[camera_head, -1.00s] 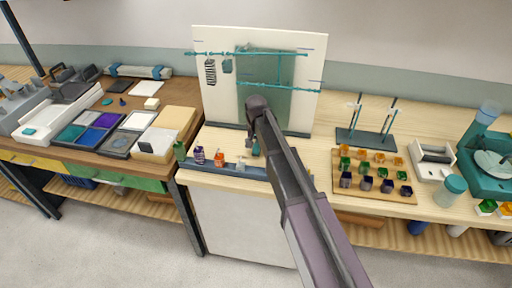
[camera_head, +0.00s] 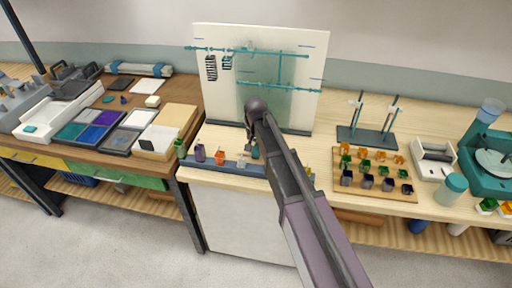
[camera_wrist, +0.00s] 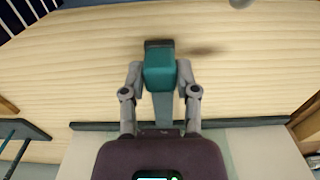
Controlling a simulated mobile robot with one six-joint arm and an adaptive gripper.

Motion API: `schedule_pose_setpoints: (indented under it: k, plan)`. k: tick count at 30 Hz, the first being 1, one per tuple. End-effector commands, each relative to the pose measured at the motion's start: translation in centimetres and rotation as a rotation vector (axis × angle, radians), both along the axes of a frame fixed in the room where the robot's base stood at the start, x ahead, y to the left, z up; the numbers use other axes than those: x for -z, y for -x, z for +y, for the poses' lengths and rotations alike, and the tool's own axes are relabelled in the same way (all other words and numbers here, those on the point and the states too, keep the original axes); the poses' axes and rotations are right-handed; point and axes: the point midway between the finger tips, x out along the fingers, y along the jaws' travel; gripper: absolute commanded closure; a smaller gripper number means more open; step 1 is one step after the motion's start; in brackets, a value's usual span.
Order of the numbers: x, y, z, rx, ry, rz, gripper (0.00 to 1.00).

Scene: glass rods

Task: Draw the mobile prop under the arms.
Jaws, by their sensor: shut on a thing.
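My gripper (camera_wrist: 160,92) is shut on a teal block-like piece with a dark end (camera_wrist: 158,72), held between the two fingers in the wrist view. In the head view my gripper (camera_head: 251,146) is low in front of the upright white board (camera_head: 216,105), mostly behind my own arm. Teal horizontal arms (camera_head: 222,49) cross the board, with a teal vertical bar (camera_head: 279,70) between the upper and lower ones. Two small dark striped pieces (camera_head: 211,68) show below the upper arm at left. A translucent grey-green panel (camera_head: 290,105) covers the board's middle. I cannot tell which piece is the mobile prop.
A low rack (camera_head: 215,164) with small coloured containers stands along the front edge. A block (camera_head: 395,185) of coloured cups and a stand with upright rods (camera_head: 365,137) are at right. Trays (camera_head: 80,132) and a tan box (camera_head: 165,130) are at left.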

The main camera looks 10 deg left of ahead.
Motion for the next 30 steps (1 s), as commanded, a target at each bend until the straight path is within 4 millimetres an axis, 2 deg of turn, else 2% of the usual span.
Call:
schedule_pose_setpoints:
  k: [2,3,5,6,23,30]
  plan:
    - [0.1,0.5,0.0,-0.001,0.001,0.011,1.0]
    - [0.1,0.5,-0.1,-0.001,0.001,0.012,0.48]
    - [0.1,0.5,-0.1,-0.001,0.001,0.011,0.31]
    - [0.1,0.5,-0.1,-0.001,0.001,0.01,0.26]
    - [0.0,0.2,0.0,0.0,0.001,0.005,0.26]
    - [0.0,-0.8,0.0,0.0,0.001,0.005,0.26]
